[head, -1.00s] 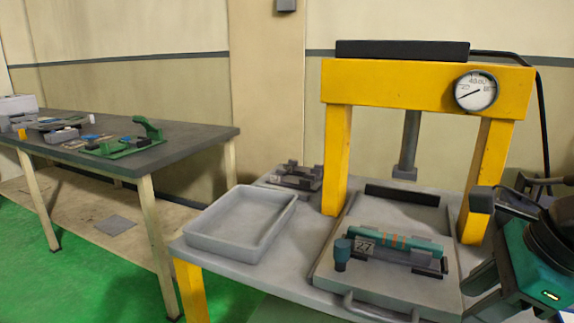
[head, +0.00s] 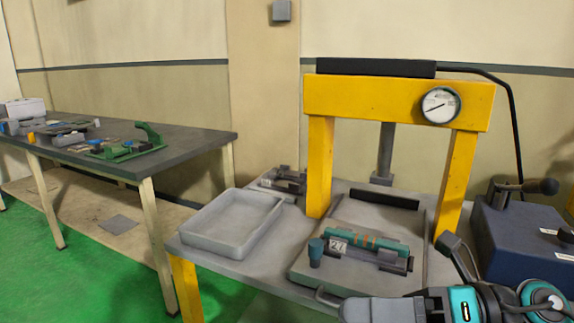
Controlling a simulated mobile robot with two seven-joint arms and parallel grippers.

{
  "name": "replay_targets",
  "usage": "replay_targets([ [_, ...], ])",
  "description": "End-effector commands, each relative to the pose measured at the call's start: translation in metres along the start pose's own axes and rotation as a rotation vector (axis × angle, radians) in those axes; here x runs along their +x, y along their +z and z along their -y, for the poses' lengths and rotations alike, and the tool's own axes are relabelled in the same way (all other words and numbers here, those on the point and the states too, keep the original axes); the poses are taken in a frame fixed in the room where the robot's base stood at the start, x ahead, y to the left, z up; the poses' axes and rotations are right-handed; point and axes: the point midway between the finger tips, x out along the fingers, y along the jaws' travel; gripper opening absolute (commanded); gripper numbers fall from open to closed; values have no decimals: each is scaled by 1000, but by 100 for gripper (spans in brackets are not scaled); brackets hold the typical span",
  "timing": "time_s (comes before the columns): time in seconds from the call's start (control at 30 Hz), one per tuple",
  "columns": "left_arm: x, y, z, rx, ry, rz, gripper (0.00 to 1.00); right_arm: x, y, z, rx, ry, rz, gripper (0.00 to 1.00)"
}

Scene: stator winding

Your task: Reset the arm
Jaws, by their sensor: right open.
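My right gripper (head: 440,283) is at the lower right of the head view, at the front right of the yellow press (head: 313,170). It is open, and I see nothing between its fingers. Part of it is cut off by the bottom edge. A teal cylindrical part with orange bands (head: 366,245) lies in its dark holder on the grey sliding plate (head: 325,272) of the press, apart from the gripper. The press ram (head: 386,150) is above and behind that part. My left gripper is not in view.
An empty grey tray (head: 205,245) stands at the left of the press table. A dark blue box (head: 525,238) with a lever is at the right, close to my right arm. A second table (head: 195,142) with green fixtures stands far left, across open green floor.

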Motion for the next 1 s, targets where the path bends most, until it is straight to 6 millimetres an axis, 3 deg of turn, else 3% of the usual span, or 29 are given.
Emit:
replay_targets([
  [0.1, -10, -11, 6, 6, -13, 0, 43, -3, 32, 9, 411, 160, 374, 40],
  [0.17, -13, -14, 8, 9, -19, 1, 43, -15, 40, 29, 630, 207, 566, 40],
  [0.23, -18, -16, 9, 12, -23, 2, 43, -32, 35, 64, 897, 238, 788, 40],
  [0.33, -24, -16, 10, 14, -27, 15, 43, -59, -2, 120, 1291, 239, 1100, 40],
  [0.43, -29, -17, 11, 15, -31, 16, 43, -76, -61, 162, 1619, 204, 1342, 40],
  [0.6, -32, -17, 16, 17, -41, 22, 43, -84, -155, 192, 2007, 125, 1602, 40],
  [0.7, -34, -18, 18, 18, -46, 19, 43, -84, -189, 195, 2133, 92, 1681, 40],
  [0.8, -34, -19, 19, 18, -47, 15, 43, -83, -206, 196, 2193, 76, 1716, 40],
  [1.0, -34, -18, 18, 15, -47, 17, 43, -82, -209, 197, 2205, 70, 1723, 40],
])
